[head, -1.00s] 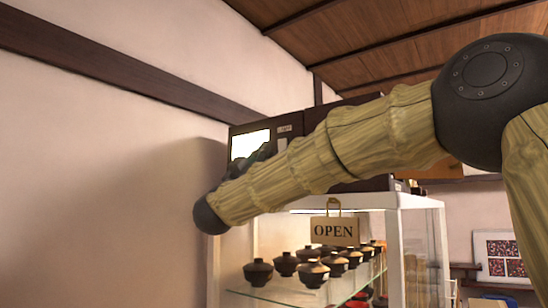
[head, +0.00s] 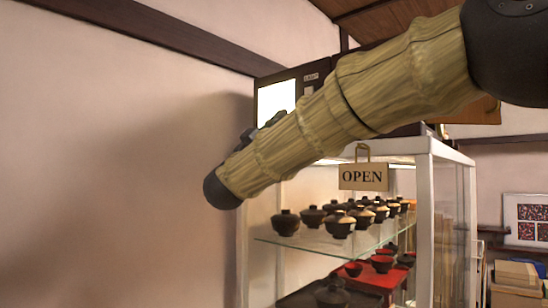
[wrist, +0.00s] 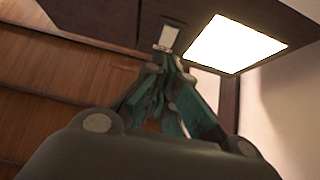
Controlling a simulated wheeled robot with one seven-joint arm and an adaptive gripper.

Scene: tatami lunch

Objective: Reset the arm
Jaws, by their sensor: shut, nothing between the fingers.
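My gripper (wrist: 172,62) shows in the wrist view with its dark green fingers drawn together and nothing between them. Behind it is a dark wooden cabinet (wrist: 95,18) with a bright lit panel (wrist: 235,44) to the right of the fingertips. In the head view my arm crosses from the upper right down to the left, in front of the cabinet. My gripper is mostly hidden behind my arm there, and only a small dark part shows next to the lit panel (head: 276,98).
A glass display case (head: 432,215) with an OPEN sign (head: 363,177) stands below my arm. It holds several dark lidded bowls (head: 285,222) and red trays (head: 375,277). A bare wall (head: 110,160) fills the left. Boxes (head: 516,275) stand at the lower right.

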